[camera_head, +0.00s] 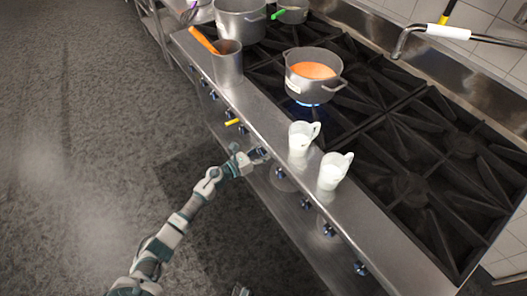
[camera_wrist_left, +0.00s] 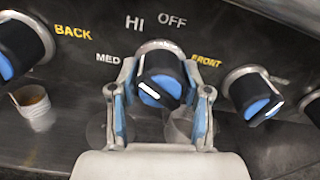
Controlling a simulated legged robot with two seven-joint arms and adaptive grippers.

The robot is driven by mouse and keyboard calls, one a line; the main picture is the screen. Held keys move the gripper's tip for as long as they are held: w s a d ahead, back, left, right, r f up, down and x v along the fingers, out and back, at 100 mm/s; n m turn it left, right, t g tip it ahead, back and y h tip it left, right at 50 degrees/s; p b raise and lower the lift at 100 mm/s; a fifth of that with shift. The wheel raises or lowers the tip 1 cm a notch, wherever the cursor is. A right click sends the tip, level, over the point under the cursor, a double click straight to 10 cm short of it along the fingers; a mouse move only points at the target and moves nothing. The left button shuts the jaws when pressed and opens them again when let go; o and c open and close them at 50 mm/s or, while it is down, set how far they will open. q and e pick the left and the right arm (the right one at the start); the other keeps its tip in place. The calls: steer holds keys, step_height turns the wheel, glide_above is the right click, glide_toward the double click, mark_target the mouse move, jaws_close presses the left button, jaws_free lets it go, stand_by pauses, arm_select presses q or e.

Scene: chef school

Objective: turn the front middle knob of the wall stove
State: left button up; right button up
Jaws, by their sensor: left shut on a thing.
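The front middle knob (camera_wrist_left: 160,80) is black and blue with a white mark. It sits at the centre of my left wrist view, below the HI and OFF labels and beside the FRONT label. The white mark slants across the knob's lower left. My left gripper (camera_wrist_left: 162,100) has one finger on each side of this knob and is shut on it. In the head view my left gripper (camera_head: 258,156) is at the stove's front panel and hides most of the knob. A small grey part at the bottom edge may be my right gripper (camera_head: 240,291); its jaws cannot be made out.
Neighbouring knobs sit close on the left (camera_wrist_left: 22,45) and right (camera_wrist_left: 255,93). Two white jugs (camera_head: 300,140) (camera_head: 333,171) and a steel container (camera_head: 228,68) stand along the front ledge. A pot of orange liquid (camera_head: 314,75) is over a blue flame. The floor before the stove is clear.

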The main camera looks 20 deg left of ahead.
arm_select(q)
steer(key=n, duration=0.1)
steer(key=n+p, duration=0.1)
steer(key=shift+w+a+r+n, duration=0.1)
steer(key=shift+r+n, duration=0.2)
steer(key=shift+n, duration=0.1)
steer(key=n+p, duration=0.2)
steer(key=n, duration=0.4)
steer(key=shift+w+a+r, duration=0.1)
steer(key=n+p, duration=0.2)
steer(key=n, duration=0.5)
steer(key=shift+n+p, duration=0.3)
steer(key=shift+p, duration=0.1)
steer(key=n, duration=0.1)
steer(key=n+p, duration=0.1)
steer(key=n, duration=0.1)
steer(key=shift+f, duration=0.25)
steer(key=shift+f+n, duration=0.1)
steer(key=shift+n, duration=0.5)
arm_select(e)
steer(key=s+f+g, duration=0.1)
steer(key=s+f, duration=0.1)
steer(key=f, duration=0.6)
steer(key=s+d+f+g, duration=0.1)
steer(key=s+f, duration=0.1)
steer(key=f, duration=0.7)
steer(key=shift+s, duration=0.2)
steer(key=shift+f, duration=0.1)
arm_select(q)
steer(key=shift+f, duration=0.1)
